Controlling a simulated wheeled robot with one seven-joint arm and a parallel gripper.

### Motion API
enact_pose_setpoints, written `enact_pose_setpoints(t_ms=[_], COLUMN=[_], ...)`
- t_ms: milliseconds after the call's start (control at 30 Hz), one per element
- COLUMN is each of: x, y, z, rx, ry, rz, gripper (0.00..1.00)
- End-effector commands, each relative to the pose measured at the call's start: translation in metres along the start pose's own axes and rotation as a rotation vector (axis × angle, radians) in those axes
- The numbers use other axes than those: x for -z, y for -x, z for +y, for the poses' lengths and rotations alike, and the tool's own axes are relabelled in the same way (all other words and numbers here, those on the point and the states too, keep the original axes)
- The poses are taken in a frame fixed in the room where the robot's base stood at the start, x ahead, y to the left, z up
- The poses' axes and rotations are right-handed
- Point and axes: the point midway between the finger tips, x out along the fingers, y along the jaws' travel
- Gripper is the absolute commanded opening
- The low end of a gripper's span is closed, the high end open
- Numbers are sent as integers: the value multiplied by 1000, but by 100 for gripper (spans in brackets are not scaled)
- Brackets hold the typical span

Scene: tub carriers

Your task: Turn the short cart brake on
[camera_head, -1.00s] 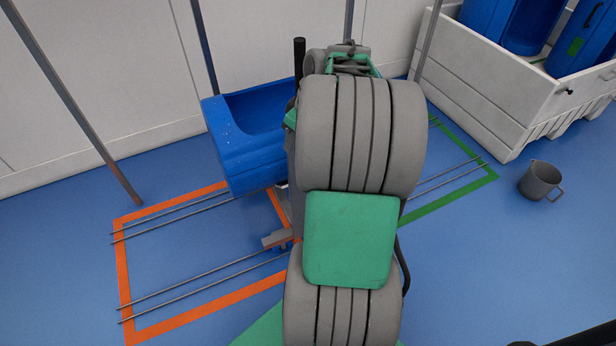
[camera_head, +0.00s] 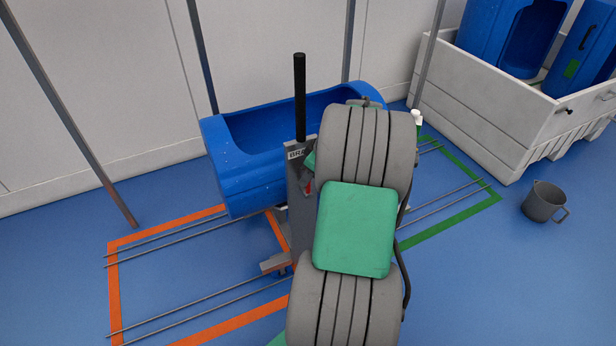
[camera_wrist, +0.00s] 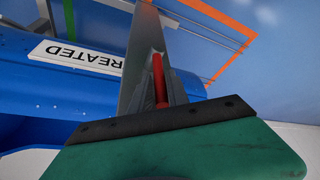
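The cart has a grey upright post (camera_head: 301,215) with a black handle (camera_head: 300,95) on top and a partly visible label starting "BR". A small red lever (camera_head: 308,187) shows on the post, and it also shows in the wrist view (camera_wrist: 158,78). A blue tub (camera_head: 245,165) is just behind the post. My gripper (camera_wrist: 160,88) is at the red lever, with grey finger parts on both sides of it in the wrist view. Whether the fingers press on the lever is not clear. In the head view my arm hides most of the gripper.
Orange (camera_head: 114,290) and green (camera_head: 450,219) floor outlines with thin rails lie left and right of the cart. Thin poles stand behind. A white crate (camera_head: 490,110) holding blue tubs is at the back right. A grey jug (camera_head: 543,202) stands on open floor at right.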

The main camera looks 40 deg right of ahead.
Motion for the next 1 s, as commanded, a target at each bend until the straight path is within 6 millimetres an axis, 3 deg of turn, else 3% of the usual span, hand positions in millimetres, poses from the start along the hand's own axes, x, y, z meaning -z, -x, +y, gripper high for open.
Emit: enact_pose_setpoints(t_ms=[233, 1000], x=[0, 0], y=[0, 1], z=[0, 0], rx=[0, -1], ry=[0, 0], rz=[0, 0], gripper=[0, 0])
